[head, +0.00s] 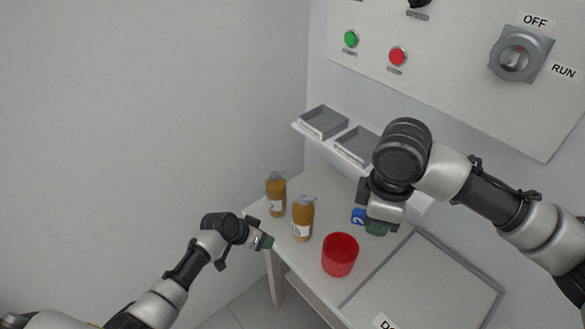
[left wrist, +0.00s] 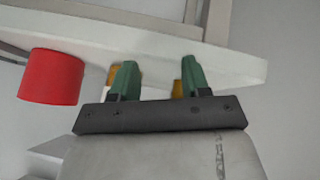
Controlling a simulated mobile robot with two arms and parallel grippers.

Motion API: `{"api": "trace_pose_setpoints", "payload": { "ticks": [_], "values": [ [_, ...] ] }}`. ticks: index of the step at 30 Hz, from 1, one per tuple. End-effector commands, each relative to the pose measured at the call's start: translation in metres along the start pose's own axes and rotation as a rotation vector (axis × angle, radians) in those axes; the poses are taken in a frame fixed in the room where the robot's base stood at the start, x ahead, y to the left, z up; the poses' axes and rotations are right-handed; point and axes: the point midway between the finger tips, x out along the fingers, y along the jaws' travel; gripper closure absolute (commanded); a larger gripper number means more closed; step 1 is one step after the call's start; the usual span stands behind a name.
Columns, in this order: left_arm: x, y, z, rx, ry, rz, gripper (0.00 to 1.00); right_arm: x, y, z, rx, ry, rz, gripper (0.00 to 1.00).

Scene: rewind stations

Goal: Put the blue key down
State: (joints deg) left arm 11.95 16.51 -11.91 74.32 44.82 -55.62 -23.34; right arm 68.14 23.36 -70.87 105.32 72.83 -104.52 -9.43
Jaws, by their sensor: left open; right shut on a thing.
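The blue key (head: 358,216) shows as a small blue piece with a white mark, at the left side of my right gripper (head: 375,229) in the head view. My right gripper is shut on it, above the back part of the white table; the gripper hides most of the key. I cannot tell whether the key touches the table. My left gripper (head: 265,242) is open and empty at the table's left edge. Its two green fingers (left wrist: 154,80) stand apart in the left wrist view.
Two amber bottles (head: 276,194) (head: 302,220) and a red cup (head: 340,256) stand on the table. Two grey trays (head: 323,122) (head: 355,143) sit on a shelf behind. A panel with buttons and a rotary switch (head: 515,58) is above. A flat framed surface (head: 425,290) lies front right.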

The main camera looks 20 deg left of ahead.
Motion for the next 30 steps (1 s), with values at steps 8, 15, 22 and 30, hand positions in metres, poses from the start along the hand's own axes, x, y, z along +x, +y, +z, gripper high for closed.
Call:
{"api": "trace_pose_setpoints", "payload": {
  "ticks": [8,15,22,30],
  "values": [
    [-0.09,0.081,-0.12,0.275,0.155,0.349,0.53,0.0,0.0,0.0,0.0,0.0,0.0,1.0],
    [-0.187,0.156,-0.168,0.633,0.269,0.641,0.53,0.0,0.0,0.0,0.0,0.0,0.0,1.0],
    [-0.249,0.196,-0.172,0.899,0.328,0.812,0.53,0.0,0.0,0.0,0.0,0.0,0.0,1.0],
    [-0.253,0.216,-0.168,0.964,0.34,0.855,0.53,0.0,0.0,0.0,0.0,0.0,0.0,1.0]
  ]
}}
